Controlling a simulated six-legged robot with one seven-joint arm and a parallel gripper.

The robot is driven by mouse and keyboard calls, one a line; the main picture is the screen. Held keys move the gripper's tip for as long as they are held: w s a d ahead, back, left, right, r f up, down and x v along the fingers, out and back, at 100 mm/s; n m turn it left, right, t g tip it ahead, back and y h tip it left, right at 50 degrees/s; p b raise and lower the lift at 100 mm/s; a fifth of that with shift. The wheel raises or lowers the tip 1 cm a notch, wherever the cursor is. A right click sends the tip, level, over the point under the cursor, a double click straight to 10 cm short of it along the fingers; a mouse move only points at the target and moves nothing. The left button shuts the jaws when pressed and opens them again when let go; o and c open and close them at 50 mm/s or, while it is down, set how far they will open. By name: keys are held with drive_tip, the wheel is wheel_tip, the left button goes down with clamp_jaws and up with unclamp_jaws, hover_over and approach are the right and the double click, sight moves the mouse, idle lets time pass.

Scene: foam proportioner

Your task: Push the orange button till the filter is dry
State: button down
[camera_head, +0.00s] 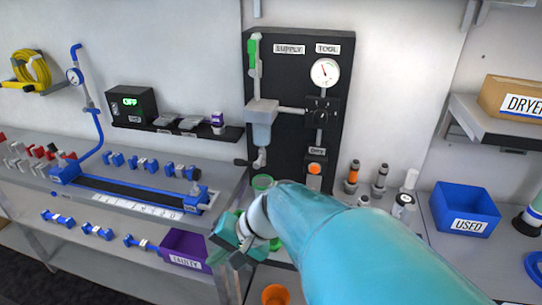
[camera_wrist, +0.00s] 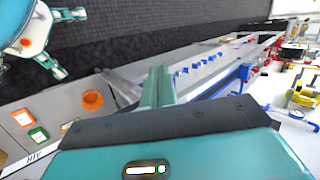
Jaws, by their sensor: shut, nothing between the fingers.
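The orange button (camera_head: 314,169) sits on a light block low on the black panel (camera_head: 290,80), below a small label. The filter (camera_head: 261,134), a bluish translucent bowl under a grey head, hangs on the panel's left side. I cannot tell how wet it is inside. My gripper (camera_head: 230,254) is shut and empty, low in front of the bench, below and left of the button and apart from it. In the wrist view its fingers (camera_wrist: 158,86) show together, pointing toward the floor and bench, with neither button nor filter in sight.
A green cup (camera_head: 263,183) stands below the filter. An orange cup (camera_head: 275,294) is near the front. A purple bin (camera_head: 184,249) lies left of my gripper, a blue bin (camera_head: 466,209) at right. Several fittings stand right of the button. My arm covers part of the bench.

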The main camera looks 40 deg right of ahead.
sight(315, 169)
drive_tip(key=w+d+m+t, duration=0.3)
drive_tip(key=d+m+t, duration=0.15)
drive_tip(key=d, duration=0.25)
drive_tip(key=w+d+m+t, duration=0.35)
drive_tip(key=d+m, duration=0.25)
drive_tip(key=d, duration=0.2)
drive_tip(key=s+d+f+m+t+h, duration=0.1)
drive_tip(key=d+m+h, duration=0.3)
drive_tip(key=d, duration=0.4)
drive_tip(key=s+d+f+m+t+h, duration=0.2)
drive_tip(key=d+m+t+h, duration=0.1)
drive_tip(key=d, duration=0.4)
drive_tip(key=shift+s+d+m+h, duration=0.15)
drive_tip(key=shift+d+m+h, duration=0.2)
drive_tip(key=shift+m+h, duration=0.4)
drive_tip(key=shift+d, duration=0.1)
drive_tip(key=w+d, duration=0.5)
drive_tip(key=d, duration=0.1)
drive_tip(key=shift+w+d, duration=0.25)
drive_tip(key=shift+d, duration=0.05)
drive_tip(key=shift+w+d, duration=0.1)
drive_tip(key=shift+d, duration=0.05)
drive_tip(key=shift+w+d, duration=0.2)
